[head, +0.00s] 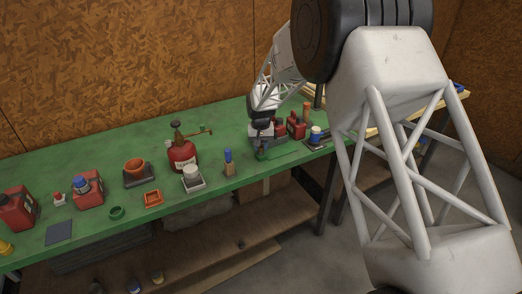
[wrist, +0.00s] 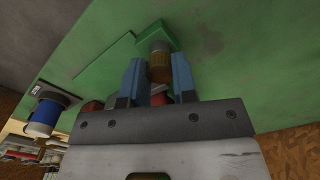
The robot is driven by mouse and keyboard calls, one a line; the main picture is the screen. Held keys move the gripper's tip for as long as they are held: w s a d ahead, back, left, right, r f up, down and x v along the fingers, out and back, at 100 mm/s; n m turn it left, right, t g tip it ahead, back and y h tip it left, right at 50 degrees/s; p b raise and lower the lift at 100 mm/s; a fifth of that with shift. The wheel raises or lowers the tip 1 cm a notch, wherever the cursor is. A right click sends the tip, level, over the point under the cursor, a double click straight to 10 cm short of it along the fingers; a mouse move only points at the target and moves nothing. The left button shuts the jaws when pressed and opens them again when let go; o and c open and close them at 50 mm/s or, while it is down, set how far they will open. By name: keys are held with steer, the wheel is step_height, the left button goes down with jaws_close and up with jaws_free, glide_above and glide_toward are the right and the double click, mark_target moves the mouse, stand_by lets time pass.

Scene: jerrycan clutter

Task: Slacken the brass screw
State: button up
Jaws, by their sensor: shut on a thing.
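The brass screw (wrist: 159,71) shows in the wrist view as a brownish-gold, ridged cylinder with a grey end. It stands against a small green block (wrist: 154,36). My gripper (wrist: 157,62) has its two blue-grey fingers on either side of the screw and is shut on it. In the head view my gripper is at the right part of the green bench, above a small green piece (head: 262,155); the screw itself is too small or hidden to make out there.
Red cans (head: 296,125) and a blue-capped item (head: 316,134) stand close to the right of my gripper. A blue-handled tool (head: 228,162), a white jar (head: 192,176) and a red oil can (head: 182,155) stand to its left.

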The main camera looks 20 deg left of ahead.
steer(key=shift+n, duration=1)
steer(key=n, duration=0.2)
steer(key=shift+n, duration=1.5)
steer(key=shift+n, duration=0.3)
steer(key=shift+n, duration=2.2)
